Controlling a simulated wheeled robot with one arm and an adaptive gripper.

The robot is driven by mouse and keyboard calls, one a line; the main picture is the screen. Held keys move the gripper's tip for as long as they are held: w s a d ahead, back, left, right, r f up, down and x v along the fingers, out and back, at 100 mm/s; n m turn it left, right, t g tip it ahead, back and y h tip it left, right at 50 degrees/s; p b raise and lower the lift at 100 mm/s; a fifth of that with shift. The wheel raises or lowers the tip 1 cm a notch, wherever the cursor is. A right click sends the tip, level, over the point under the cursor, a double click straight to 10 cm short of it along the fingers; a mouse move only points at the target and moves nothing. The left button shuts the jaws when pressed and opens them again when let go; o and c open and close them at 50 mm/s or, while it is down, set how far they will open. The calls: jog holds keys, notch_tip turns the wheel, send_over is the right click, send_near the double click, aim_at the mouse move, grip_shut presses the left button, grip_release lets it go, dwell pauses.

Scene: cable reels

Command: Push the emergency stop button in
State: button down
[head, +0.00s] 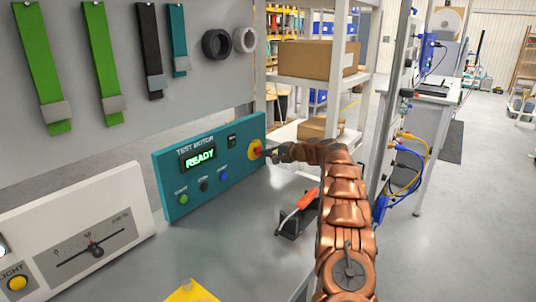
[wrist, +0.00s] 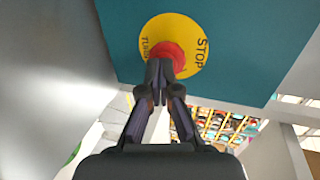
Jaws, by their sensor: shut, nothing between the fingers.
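The emergency stop button (head: 257,152) is a red knob on a yellow disc at the right end of the teal test motor panel (head: 235,175). The panel's display reads READY. In the wrist view the red button (wrist: 167,54) sits on the yellow disc (wrist: 190,33) marked STOP. My gripper (head: 266,152) is shut and empty, its fingertips at the button's face. In the wrist view the closed fingertips (wrist: 158,66) overlap the lower part of the button. I cannot tell whether they touch it or how far in the button is.
A white panel (head: 95,225) with a slider and a yellow light button stands at the left. An orange-handled tool (head: 300,208) rests on the bench right of the teal panel. Shelves with cardboard boxes (head: 315,60) stand behind. Straps (head: 100,60) hang on the back wall.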

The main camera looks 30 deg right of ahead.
jog(key=shift+w, duration=0.1)
jog(key=shift+w+a+r+p, duration=0.1)
jog(key=shift+w+a+p, duration=0.25)
jog(key=shift+w, duration=0.45)
jog(key=shift+w+a, duration=0.1)
jog(key=shift+a, duration=0.1)
jog(key=f+b+v, duration=0.1)
jog(key=b+v, duration=0.5)
jog(key=v, duration=0.8)
jog(key=shift+s+d, duration=0.3)
jog(key=shift+d, duration=0.1)
